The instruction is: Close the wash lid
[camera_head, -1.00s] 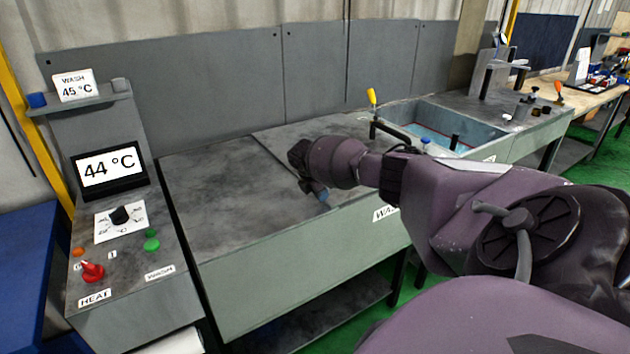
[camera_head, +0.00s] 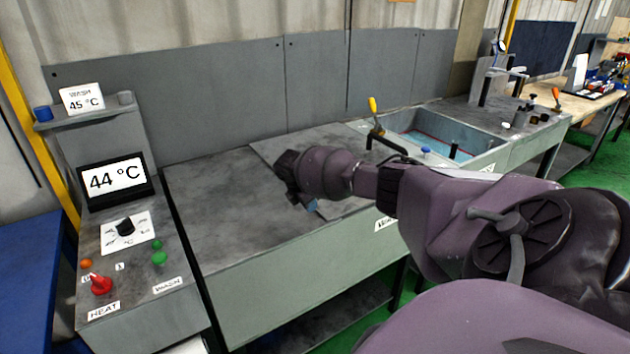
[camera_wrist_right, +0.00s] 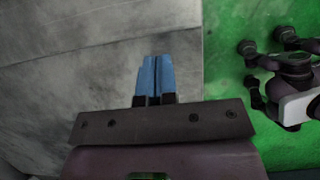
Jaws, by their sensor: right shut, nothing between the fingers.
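A flat grey plate (camera_head: 310,138), which looks like the wash lid, lies on the long grey bench in the head view. My right arm hides part of the plate and of the WASH label (camera_head: 384,224) on the bench front. My right gripper (camera_head: 311,205) is low at the front of the plate, with blue fingertips pointing down. In the right wrist view its fingers (camera_wrist_right: 155,76) are together and empty over a grey surface, near its edge with the green floor. I cannot tell whether they touch the plate. My left gripper is out of view.
An open basin (camera_head: 478,160) with bluish liquid lies right of the plate. A yellow-handled lever (camera_head: 373,105) stands by its left end. A control panel with a 44 °C display (camera_head: 115,178) and red knob (camera_head: 101,284) is at left. The bench top (camera_head: 220,220) left of the plate is clear.

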